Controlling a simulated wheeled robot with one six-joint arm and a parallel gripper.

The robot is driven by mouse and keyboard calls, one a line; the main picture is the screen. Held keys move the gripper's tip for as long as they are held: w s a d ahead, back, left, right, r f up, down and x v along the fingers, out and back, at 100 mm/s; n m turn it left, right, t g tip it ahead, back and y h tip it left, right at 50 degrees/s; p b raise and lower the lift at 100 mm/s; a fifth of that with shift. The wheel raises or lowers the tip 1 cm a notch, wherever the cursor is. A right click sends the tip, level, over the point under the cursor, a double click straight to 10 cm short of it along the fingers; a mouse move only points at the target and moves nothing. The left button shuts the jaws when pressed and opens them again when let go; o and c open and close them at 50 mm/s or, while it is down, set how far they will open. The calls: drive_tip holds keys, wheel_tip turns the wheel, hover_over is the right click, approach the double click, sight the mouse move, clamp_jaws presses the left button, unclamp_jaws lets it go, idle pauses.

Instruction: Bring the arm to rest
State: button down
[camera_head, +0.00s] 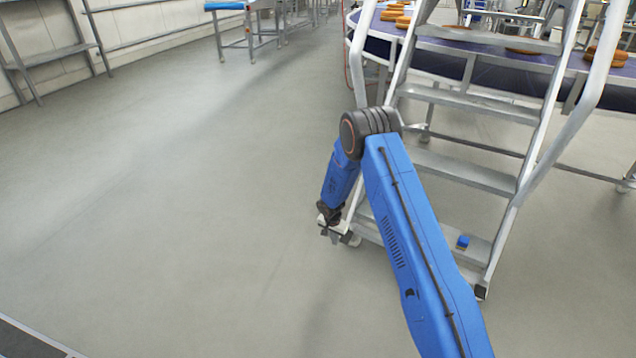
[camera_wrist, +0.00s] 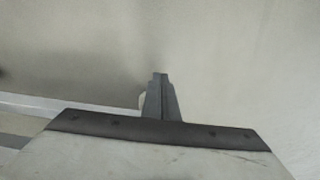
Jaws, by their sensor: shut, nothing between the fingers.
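My blue arm reaches in from the lower right of the head view and bends down at a dark elbow joint. My gripper (camera_head: 329,236) hangs below it, pointing down over the grey floor, at the left side of the metal step ladder. In the wrist view my gripper (camera_wrist: 160,78) shows its fingers together, with nothing between them. Bare floor lies beyond the fingertips.
The step ladder (camera_head: 468,170) stands right beside and behind my arm, with a small blue block (camera_head: 463,242) on its lowest step. A curved conveyor (camera_head: 480,68) carries round orange-brown items behind it. A blue-topped table (camera_head: 228,6) stands far back. Floor on the left is clear.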

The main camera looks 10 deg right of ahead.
drive_tip(key=s+d+r+n, duration=0.1)
drive_tip(key=s+d+r, duration=0.1)
drive_tip(key=r, duration=0.9)
drive_tip(key=s+d+r, duration=0.2)
drive_tip(key=r, duration=1)
drive_tip(key=s+d+r+n+t, duration=0.1)
drive_tip(key=s+d+r, duration=0.1)
drive_tip(key=s+r, duration=0.55)
drive_tip(key=s+d+r+n, duration=0.15)
drive_tip(key=s+r, duration=0.35)
drive_tip(key=r, duration=0.6)
drive_tip(key=s+d+r+n+t, duration=0.1)
drive_tip(key=s+r, duration=0.5)
drive_tip(key=s, duration=0.4)
drive_tip(key=s+d+r+n, duration=0.1)
drive_tip(key=s+d+r, duration=0.1)
drive_tip(key=s+r, duration=0.6)
drive_tip(key=s+n+t+y, duration=0.1)
drive_tip(key=s+n, duration=0.1)
drive_tip(key=s, duration=1.8)
drive_tip(key=shift+s+a+f, duration=0.25)
drive_tip(key=shift+s+f, duration=0.1)
drive_tip(key=shift+s, duration=0.05)
